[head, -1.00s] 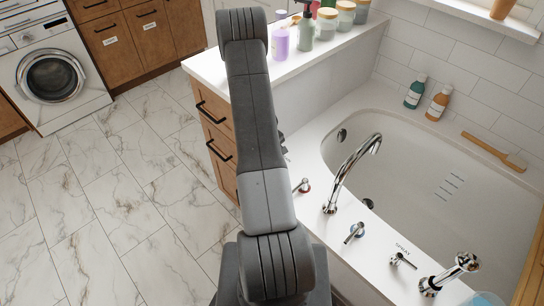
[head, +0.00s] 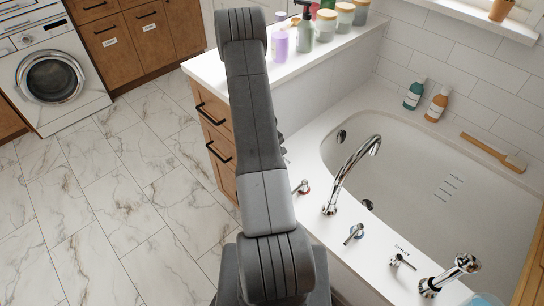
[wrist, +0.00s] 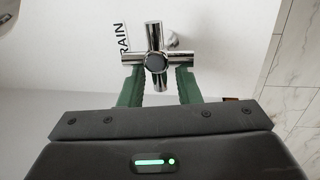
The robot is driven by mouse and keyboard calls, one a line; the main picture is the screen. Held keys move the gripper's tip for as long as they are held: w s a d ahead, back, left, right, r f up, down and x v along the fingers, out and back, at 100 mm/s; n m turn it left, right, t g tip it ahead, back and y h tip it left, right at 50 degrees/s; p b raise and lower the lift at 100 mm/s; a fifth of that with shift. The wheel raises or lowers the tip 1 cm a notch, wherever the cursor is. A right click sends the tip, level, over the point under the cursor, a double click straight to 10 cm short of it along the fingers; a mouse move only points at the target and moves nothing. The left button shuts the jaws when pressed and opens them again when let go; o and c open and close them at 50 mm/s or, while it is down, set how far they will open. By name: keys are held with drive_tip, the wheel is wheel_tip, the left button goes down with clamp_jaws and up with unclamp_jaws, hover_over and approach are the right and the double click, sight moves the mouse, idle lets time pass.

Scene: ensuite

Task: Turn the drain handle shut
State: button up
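The drain handle (wrist: 156,62) is a chrome cross with a dark round cap. It shows in the wrist view at the top middle, beside a printed label ending in "RAIN" (wrist: 123,37) on a white surface. My gripper (wrist: 159,72) has two green fingers, set apart, reaching up to the handle's side arms. The handle's lower arm (wrist: 159,80) appears to lie between the fingers, with some gap. I cannot tell whether the fingers touch the handle. In the head view my arm hides the gripper, and I cannot make out the drain handle there.
The white tub deck carries a curved chrome spout (head: 350,172), a red-marked tap handle (head: 301,187), a blue-marked one (head: 355,234), a spray handle (head: 402,261) and a hand shower (head: 450,273). Bottles crowd the counter (head: 213,68). The marble floor (head: 110,210) at left is clear.

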wheel_tip(320, 180, up, 7)
drive_tip(key=a+p, duration=0.1)
drive_tip(key=p, duration=0.2)
drive_tip(key=shift+s+f, duration=0.15)
drive_tip(key=shift+s, duration=0.3)
drive_tip(key=f+b, duration=0.1)
drive_tip(key=f, duration=0.1)
drive_tip(key=f+b, duration=0.1)
drive_tip(key=f, duration=0.2)
drive_tip(key=w+d+f+b, duration=0.1)
drive_tip(key=f+b, duration=0.1)
drive_tip(key=shift+f, duration=0.2)
drive_tip(key=shift+n+p, duration=0.3)
